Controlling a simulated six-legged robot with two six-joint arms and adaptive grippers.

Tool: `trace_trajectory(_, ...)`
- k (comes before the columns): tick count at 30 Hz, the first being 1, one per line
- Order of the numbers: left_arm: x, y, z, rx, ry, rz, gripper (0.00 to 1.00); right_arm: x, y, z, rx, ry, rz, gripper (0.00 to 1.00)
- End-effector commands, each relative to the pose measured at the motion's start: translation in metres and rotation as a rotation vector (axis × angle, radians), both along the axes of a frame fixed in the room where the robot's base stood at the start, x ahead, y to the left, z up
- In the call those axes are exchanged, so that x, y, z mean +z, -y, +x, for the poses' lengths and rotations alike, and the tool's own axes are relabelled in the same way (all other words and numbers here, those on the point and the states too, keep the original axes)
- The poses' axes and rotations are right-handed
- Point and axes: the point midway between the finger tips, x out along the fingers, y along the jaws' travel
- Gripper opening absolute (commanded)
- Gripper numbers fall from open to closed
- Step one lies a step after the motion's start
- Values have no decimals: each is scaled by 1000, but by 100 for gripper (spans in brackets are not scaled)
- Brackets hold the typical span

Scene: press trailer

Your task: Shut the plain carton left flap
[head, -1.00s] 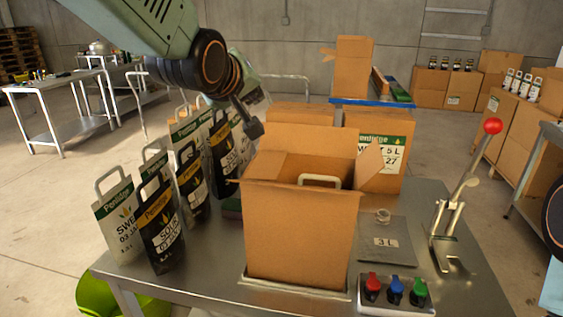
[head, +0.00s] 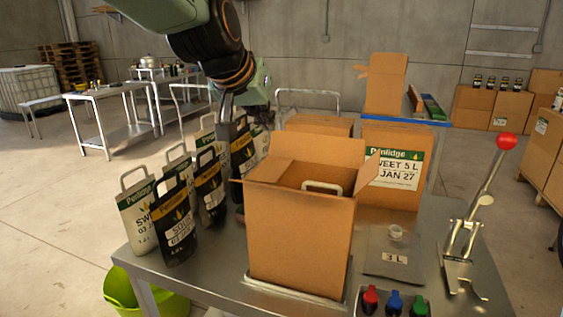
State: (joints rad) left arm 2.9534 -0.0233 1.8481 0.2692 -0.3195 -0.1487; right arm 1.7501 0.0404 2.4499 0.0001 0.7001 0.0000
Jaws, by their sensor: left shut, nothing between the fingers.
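The plain carton (head: 300,235) stands upright on the steel table, open at the top. Its back flap (head: 320,157) stands up and its right flap (head: 368,177) sticks up and outward. The left flap (head: 266,170) shows at the left rim, seen at a slant; its exact angle is hard to tell. A pale bag handle (head: 322,187) shows inside the carton. My left gripper (head: 226,112) is shut and empty, above and left of the carton, in front of the dark bags and apart from the flap. My right gripper is not in view.
Several handled bags (head: 172,225) stand close on the carton's left. A printed Penlidge carton (head: 392,180) stands behind right. A scale plate (head: 393,255), coloured knobs (head: 394,303) and a red-knobbed lever (head: 480,205) are on the right. A green tub (head: 155,294) is below the table's left edge.

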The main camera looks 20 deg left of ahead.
Motion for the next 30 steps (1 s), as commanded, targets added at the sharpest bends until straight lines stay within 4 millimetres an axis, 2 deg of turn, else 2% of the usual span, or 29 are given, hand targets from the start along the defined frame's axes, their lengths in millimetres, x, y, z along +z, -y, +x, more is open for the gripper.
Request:
trace_trajectory(8, -9, -1, 5, -52, -9, 47, 0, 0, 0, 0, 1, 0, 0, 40)
trace_trajectory(24, -77, 6, 70, -46, -9, 45, 0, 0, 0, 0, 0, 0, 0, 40)
trace_trajectory(30, -105, 8, 68, -46, -7, 45, 0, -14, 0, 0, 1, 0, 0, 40)
